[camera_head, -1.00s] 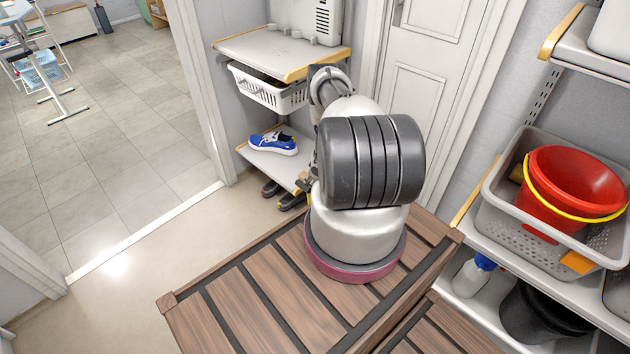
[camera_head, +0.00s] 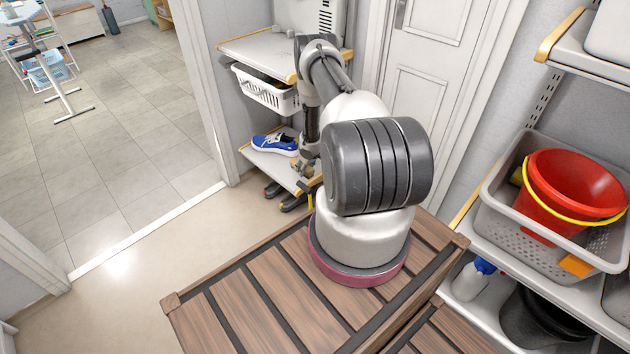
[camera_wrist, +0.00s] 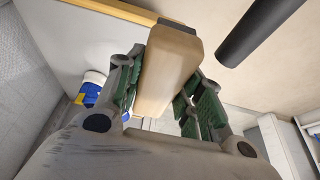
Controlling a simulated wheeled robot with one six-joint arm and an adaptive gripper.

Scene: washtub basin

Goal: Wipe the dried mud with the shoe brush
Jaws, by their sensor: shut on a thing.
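In the wrist view, my gripper (camera_wrist: 163,92) is shut on a pale wooden block, the shoe brush (camera_wrist: 170,60), with green pads on both sides of it. Its bristles are mostly hidden. In the head view, my gripper (camera_head: 306,171) is small and partly behind my arm, low over the right end of the lower shelf. A blue and white shoe (camera_head: 275,144) lies on that shelf to its left; part of it also shows in the wrist view (camera_wrist: 91,90). I cannot make out any dried mud.
The lower shelf (camera_head: 268,166) sits under a white basket (camera_head: 264,89) and an upper shelf (camera_head: 262,46). A door (camera_head: 430,90) stands behind my arm. At right, a shelf holds a grey crate (camera_head: 505,215) with a red bucket (camera_head: 575,187). Open floor lies left.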

